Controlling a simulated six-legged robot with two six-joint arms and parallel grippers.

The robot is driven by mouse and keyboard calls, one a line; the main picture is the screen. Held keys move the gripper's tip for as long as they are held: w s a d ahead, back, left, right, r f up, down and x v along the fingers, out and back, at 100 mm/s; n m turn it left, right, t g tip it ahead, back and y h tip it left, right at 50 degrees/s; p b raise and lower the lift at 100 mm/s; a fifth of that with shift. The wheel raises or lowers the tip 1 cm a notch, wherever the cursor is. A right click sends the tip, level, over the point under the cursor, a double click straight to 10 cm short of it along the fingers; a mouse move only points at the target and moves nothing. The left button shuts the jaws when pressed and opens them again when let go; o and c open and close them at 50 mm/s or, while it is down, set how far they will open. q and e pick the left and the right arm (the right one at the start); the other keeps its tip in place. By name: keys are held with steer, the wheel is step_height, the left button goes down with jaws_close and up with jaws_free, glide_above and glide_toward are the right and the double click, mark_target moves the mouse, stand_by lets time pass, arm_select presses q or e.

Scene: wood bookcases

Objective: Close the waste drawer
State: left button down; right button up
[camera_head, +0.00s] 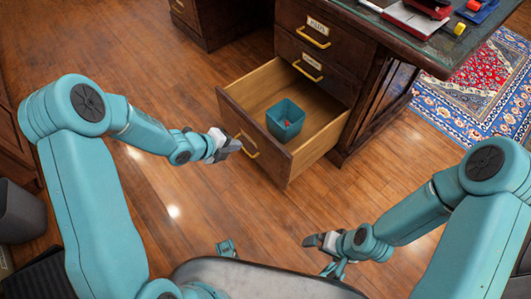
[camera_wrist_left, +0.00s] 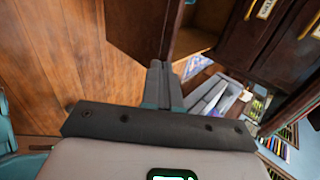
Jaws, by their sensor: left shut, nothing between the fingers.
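The bottom drawer (camera_head: 253,146) of a dark wood desk stands pulled out, with a teal bin (camera_head: 285,119) inside it holding something small and red. A yellow handle (camera_head: 247,146) is on its front. My left gripper (camera_head: 236,146) is shut and empty, close in front of the drawer front near the handle; I cannot tell whether it touches. In the left wrist view its fingers (camera_wrist_left: 158,75) are together, with the drawer front (camera_wrist_left: 143,28) just beyond them. My right gripper (camera_head: 309,241) is low in front of the desk, away from the drawer; its jaw opening is unclear.
Two closed drawers (camera_head: 310,60) with labels and yellow handles are above the open one. The desktop (camera_head: 420,40) carries red and blue items. A patterned rug (camera_head: 480,85) lies at right. A dark bin (camera_head: 20,212) stands at far left. Wooden floor (camera_head: 190,75) is clear around the drawer.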

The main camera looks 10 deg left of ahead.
arm_select(q)
step_height(320, 180, down, 2)
steer(key=a+f+b, duration=0.1)
steer(key=b, duration=0.4)
glide_toward(265, 140)
step_height(265, 140, down, 4)
steer(key=w+d, duration=0.2)
steer(key=shift+w+d, duration=0.2)
steer(key=shift+w, duration=0.05)
steer(key=shift+w+d, duration=0.25)
steer(key=shift+w, duration=0.1)
arm_select(e)
step_height(265, 140, down, 6)
steer(key=shift+w+d, duration=0.15)
steer(key=shift+w, duration=0.3)
